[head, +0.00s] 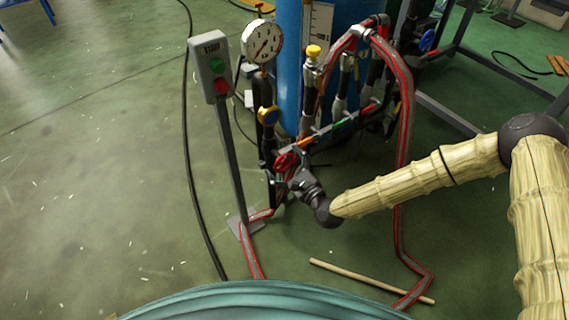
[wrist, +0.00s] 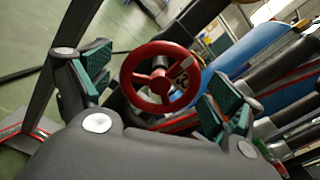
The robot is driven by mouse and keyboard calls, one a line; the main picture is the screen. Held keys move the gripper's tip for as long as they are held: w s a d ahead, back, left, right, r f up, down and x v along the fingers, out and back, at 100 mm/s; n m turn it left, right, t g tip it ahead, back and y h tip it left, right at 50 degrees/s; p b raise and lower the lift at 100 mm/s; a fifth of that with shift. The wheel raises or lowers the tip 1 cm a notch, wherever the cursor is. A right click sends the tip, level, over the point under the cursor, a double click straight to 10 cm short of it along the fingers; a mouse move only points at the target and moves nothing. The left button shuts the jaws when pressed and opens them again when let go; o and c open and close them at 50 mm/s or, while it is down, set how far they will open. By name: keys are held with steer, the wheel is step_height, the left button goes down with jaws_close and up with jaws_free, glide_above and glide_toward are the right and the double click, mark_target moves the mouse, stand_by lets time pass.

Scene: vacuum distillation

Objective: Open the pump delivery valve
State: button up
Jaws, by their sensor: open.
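A red handwheel valve (head: 287,161) sits low on the pipework, left of the blue tank. In the wrist view the red handwheel (wrist: 160,77) faces the camera, with its rim, spokes and hub showing. My gripper (head: 283,168) is at the handwheel in the head view. In the wrist view my gripper (wrist: 155,90) is open, with one green-padded finger on the left and one on the right of the wheel. Gaps show between the pads and the rim, and I see no contact. The task's name for this valve cannot be read in the frames.
A post with a green and a red button (head: 211,66) stands left of the pipes. A pressure gauge (head: 262,41) and a yellow-topped valve (head: 313,52) are above. Red-striped hoses (head: 404,130) hang to the right. A wooden rod (head: 370,280) lies on the floor. The left floor is mostly clear.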

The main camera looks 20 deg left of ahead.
steer(key=c, duration=1)
